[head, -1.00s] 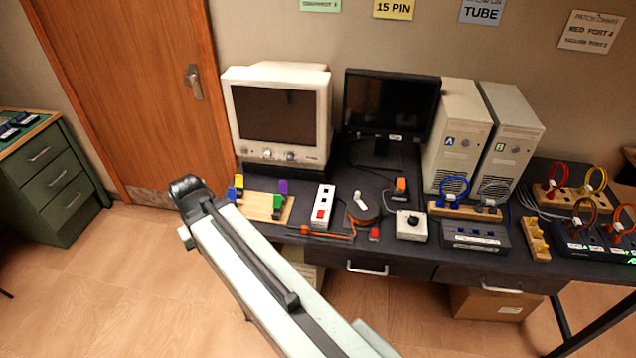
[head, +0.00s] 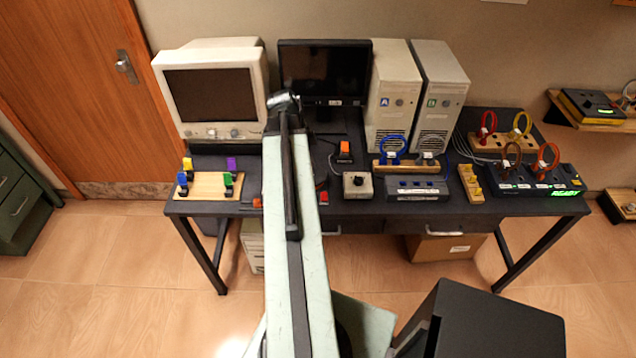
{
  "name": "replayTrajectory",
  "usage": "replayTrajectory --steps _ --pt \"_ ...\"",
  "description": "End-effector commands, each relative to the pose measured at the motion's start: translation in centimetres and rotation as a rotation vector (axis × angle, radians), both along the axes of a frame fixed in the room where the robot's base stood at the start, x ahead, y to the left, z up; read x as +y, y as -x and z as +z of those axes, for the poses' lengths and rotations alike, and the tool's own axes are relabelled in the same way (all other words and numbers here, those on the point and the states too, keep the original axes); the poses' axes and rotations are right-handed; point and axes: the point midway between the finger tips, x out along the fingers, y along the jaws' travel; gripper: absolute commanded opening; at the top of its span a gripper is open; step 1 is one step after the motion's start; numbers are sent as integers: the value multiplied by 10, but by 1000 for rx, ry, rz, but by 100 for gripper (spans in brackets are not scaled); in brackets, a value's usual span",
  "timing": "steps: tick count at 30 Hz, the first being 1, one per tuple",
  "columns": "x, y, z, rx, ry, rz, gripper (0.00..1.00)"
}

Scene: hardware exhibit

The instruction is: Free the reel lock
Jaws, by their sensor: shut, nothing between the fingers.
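The reel is hidden behind my arm in the head view, so its lock cannot be made out. A small red block (head: 323,198) shows just right of the arm. My gripper (head: 284,100) is at the dark far end of the raised arm, in front of the gap between the two monitors. It is shut and empty, and appears apart from the objects on the desk.
The dark desk (head: 350,213) holds a beige monitor (head: 209,95), a black monitor (head: 325,75) and two computer towers (head: 392,95). A peg board (head: 208,187) lies left of the arm. A black box (head: 490,325) is nearby.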

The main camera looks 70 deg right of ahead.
Motion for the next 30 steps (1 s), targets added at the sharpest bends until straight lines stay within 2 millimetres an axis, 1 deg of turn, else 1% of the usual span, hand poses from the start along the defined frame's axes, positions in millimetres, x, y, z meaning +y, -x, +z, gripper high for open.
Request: replayTrajectory --steps 1,3,11,14,16,20,30 --pt "-3 6 1 -1 4 -25 0" --pt "-5 11 1 -1 7 -41 0" --pt "-7 16 0 -1 7 -48 0" --pt "-8 17 -4 -1 7 -49 0" --pt "-8 18 -10 -1 7 -49 0" --pt "-11 22 -30 -1 7 -50 0" --pt "-21 40 -102 0 6 -51 0"
